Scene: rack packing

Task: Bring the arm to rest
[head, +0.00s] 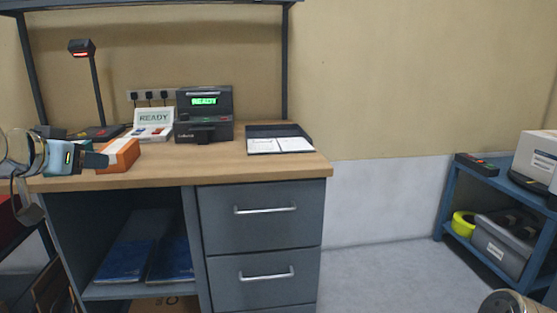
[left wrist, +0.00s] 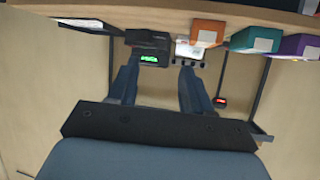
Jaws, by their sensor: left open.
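My left gripper (head: 92,160) is at the left of the head view, over the left end of the wooden desk (head: 230,168). In the left wrist view the fingers of my left gripper (left wrist: 158,85) stand apart with nothing between them. An orange box (head: 119,156) is just right of the gripper in the head view. The left wrist view, which is upside down, shows the orange box (left wrist: 207,33) beside a teal box (left wrist: 255,40) and a purple box (left wrist: 296,46). My right gripper does not show.
A READY sign (head: 154,117), a black device with a green display (head: 204,114) and an open clipboard (head: 280,141) stand on the desk. A lamp-like scanner (head: 82,48) rises at the back left. A blue rack (head: 468,180) stands at right; the floor between is clear.

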